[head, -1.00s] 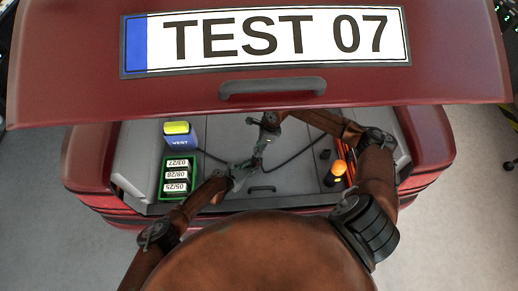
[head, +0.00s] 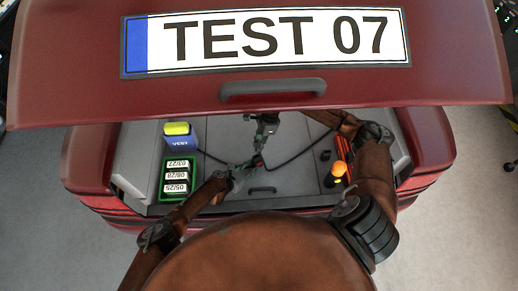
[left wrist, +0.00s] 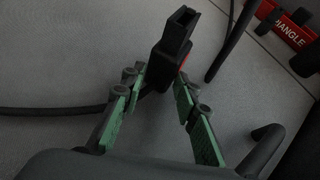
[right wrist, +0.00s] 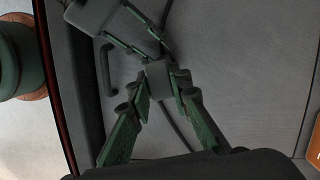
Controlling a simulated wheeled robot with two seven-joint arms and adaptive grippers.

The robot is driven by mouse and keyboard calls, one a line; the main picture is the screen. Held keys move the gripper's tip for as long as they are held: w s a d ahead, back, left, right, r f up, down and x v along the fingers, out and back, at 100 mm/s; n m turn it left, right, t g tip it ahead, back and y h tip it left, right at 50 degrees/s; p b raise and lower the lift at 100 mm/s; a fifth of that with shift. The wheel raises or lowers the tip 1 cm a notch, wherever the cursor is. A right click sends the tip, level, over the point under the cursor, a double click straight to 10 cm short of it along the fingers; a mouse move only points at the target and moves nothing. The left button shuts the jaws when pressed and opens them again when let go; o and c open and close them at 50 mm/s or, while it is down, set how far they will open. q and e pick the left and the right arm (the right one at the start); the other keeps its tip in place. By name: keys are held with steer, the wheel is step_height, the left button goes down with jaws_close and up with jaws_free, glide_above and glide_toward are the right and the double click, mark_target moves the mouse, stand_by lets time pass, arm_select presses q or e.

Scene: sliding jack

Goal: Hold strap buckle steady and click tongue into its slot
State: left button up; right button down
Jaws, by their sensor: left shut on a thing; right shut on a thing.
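The black strap buckle (left wrist: 170,52) is between the fingertips of my left gripper (left wrist: 158,92) in the left wrist view. Its rectangular slot faces the top of the picture and looks empty. A red part shows on its right side. In the head view my left gripper (head: 250,168) is low over the trunk floor. My right gripper (head: 264,138) points down just above it. In the right wrist view my right gripper (right wrist: 160,88) is shut on a small grey piece (right wrist: 157,76), which seems to be the tongue. My left gripper's fingers show just beyond it.
A blue VEST pack (head: 180,142) and a green crate (head: 163,180) of labelled boxes stand at the left. A red TRIANGLE case (left wrist: 292,25) and an orange-topped item (head: 340,170) are at the right. Dark straps cross the grey trunk floor (head: 225,130). The raised tailgate (head: 440,60) overhangs.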

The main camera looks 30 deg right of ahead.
mark_target(256, 143)
steer(key=r+n, duration=0.1)
steer(key=w+r+n, duration=0.1)
steer(key=r+n, duration=0.1)
steer(key=shift+g, duration=0.3)
steer(key=shift+d+x, duration=0.2)
steer(key=shift+x, duration=0.7)
steer(key=shift+d+x, duration=0.25)
steer(key=shift+x, duration=0.7)
steer(key=shift+d+x, duration=0.2)
steer(key=shift+x, duration=0.7)
steer(key=shift+d+x, duration=0.25)
steer(key=shift+x, duration=0.8)
steer(key=shift+d+x, duration=0.25)
steer(key=shift+x, duration=0.75)
steer(key=c, duration=1.7)
jaws_free()
steer(key=shift+f, duration=0.2)
steer(key=shift+d+r, duration=0.1)
steer(key=v, duration=1.1)
steer(key=shift+d+r, duration=0.2)
steer(key=shift+r, duration=0.15)
